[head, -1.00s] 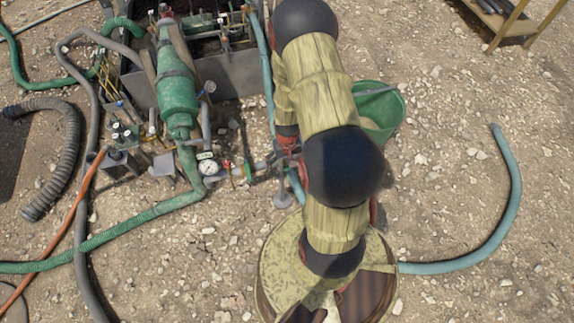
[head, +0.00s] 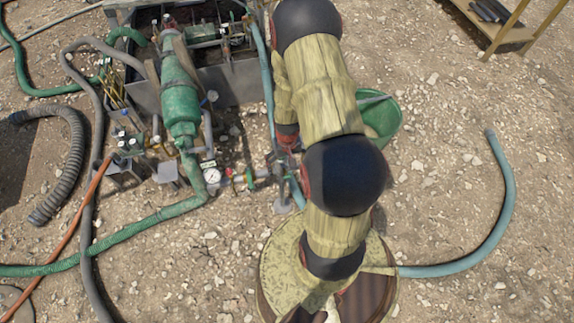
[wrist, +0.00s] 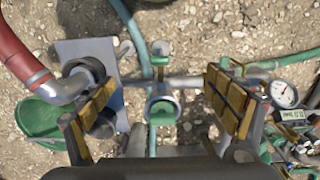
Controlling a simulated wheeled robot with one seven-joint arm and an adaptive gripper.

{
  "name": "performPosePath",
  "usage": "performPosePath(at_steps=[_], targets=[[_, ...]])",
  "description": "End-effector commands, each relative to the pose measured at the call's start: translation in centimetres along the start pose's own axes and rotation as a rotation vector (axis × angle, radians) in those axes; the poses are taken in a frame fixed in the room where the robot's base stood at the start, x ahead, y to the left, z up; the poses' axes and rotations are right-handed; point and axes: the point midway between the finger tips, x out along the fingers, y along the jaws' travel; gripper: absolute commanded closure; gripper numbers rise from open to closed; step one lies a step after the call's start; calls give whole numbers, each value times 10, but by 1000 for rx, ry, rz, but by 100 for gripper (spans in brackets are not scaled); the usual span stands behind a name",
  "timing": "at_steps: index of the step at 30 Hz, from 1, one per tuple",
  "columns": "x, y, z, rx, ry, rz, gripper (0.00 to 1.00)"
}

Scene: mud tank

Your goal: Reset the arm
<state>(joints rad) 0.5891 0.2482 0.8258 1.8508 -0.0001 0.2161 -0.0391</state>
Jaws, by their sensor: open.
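My gripper (wrist: 160,110) shows in the wrist view with its two yellow-padded fingers spread wide apart. It is open, and nothing is held between the fingers. Below it and between the fingers is a grey pipe fitting with a green-handled valve (wrist: 160,62). In the head view my arm reaches from the bottom centre up to the top centre, and its own links hide the gripper there.
The mud tank (head: 238,82) with a green pump (head: 180,105) stands at upper left. A pressure gauge (head: 212,175) sits on its pipework. A green bucket (head: 392,112) is right of my arm. A blue hose (head: 505,200) curves over gravel at right. Open gravel lies at lower right.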

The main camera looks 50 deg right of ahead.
Motion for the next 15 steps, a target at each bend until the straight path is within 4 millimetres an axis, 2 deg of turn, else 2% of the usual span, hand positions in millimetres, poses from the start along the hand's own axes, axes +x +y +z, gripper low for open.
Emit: performPosePath(at_steps=[15], targets=[[1,0,5,3,-16,-1,12]])
